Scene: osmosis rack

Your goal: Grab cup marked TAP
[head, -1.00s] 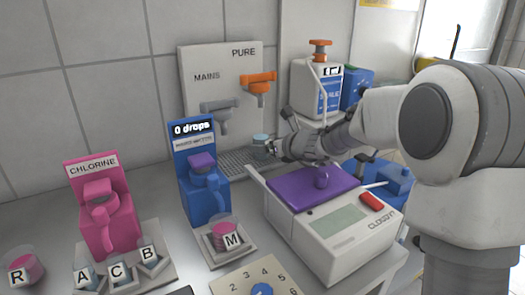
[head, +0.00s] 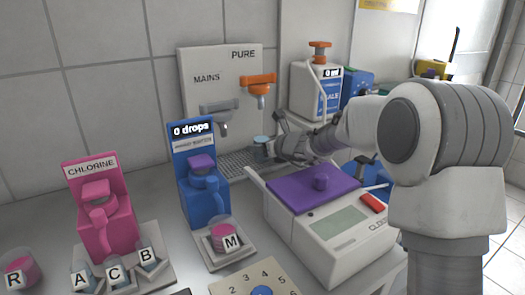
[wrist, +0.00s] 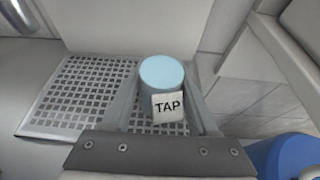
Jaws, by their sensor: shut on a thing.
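The cup marked TAP (wrist: 162,75) has a pale blue top and a white label with black letters in the wrist view. It stands upright between my gripper's (wrist: 165,100) two fingers, over the perforated grid (wrist: 80,95). My gripper is shut on it. In the head view the small cup (head: 261,143) shows at the tip of my gripper (head: 270,148), near the drip grid (head: 236,163) under the taps. I cannot tell whether its base touches the grid.
The MAINS tap (head: 218,113) and orange PURE tap (head: 259,88) hang above. A white machine with a purple lid (head: 305,190) stands below my arm. Blue (head: 203,190) and pink CHLORINE (head: 100,215) dispensers, and cups marked R, A, C, B and M (head: 226,238), are at left and front.

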